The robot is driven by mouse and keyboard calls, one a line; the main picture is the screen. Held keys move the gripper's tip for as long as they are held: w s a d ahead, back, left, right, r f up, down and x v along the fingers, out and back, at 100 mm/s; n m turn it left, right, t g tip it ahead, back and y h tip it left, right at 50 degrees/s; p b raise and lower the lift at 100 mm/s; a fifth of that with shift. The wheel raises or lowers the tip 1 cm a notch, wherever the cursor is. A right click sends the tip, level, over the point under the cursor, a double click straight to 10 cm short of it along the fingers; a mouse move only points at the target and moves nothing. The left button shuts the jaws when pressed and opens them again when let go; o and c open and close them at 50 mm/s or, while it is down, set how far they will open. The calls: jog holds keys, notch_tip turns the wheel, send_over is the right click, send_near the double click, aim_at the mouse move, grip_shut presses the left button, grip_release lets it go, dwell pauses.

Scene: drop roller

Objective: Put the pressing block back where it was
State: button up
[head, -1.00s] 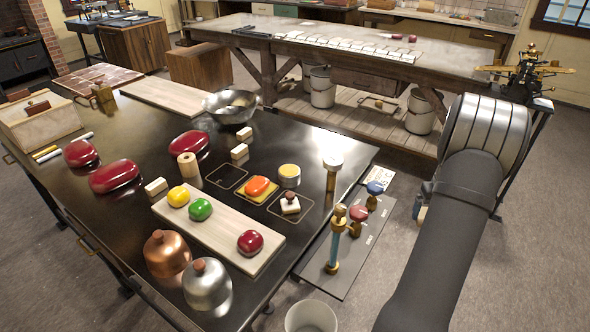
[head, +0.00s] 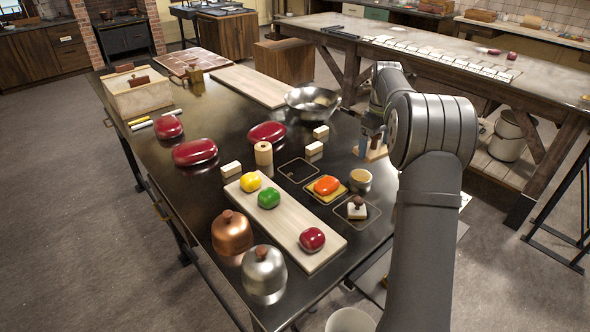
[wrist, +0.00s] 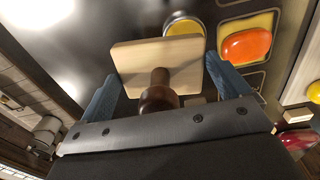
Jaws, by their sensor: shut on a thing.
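The pressing block, a pale wooden square plate (wrist: 140,66) with a dark brown knob handle, is between the blue fingers of my gripper (wrist: 160,90) in the wrist view. My gripper is shut on it. In the head view the block (head: 375,154) shows at my gripper (head: 371,136), over the far right part of the dark table, partly hidden by my arm. A gap under the block cannot be judged. An orange glossy piece (head: 327,185) lies on a yellow square, with an empty outlined square (head: 298,170) to its left.
A round tin (head: 360,180) and a small white block with a brown knob (head: 357,209) stand near my arm. A metal bowl (head: 312,102) is behind. A pale board (head: 285,222) with coloured pieces and two domes (head: 264,274) are in front.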

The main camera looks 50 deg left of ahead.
jog(key=s+a+r+n, duration=0.2)
jog(key=s+a+r, duration=0.1)
jog(key=s+a, duration=0.6)
jog(key=s+a+f, duration=0.2)
jog(key=a, duration=0.1)
jog(key=s+a+f, duration=0.2)
jog(key=a, duration=0.1)
jog(key=s+a+f, duration=0.2)
jog(key=a+f, duration=0.1)
jog(key=shift+s, duration=0.15)
jog(key=shift+s+a+f, duration=0.2)
jog(key=shift+a+f, duration=0.1)
jog(key=shift+a, duration=0.05)
jog(key=shift+f, duration=1.9)
jog(key=shift+f, duration=0.15)
jog(key=o, duration=0.7)
notch_tip(320, 180, up, 12)
jog(key=shift+s+d+r, duration=0.1)
jog(key=shift+s+r, duration=0.05)
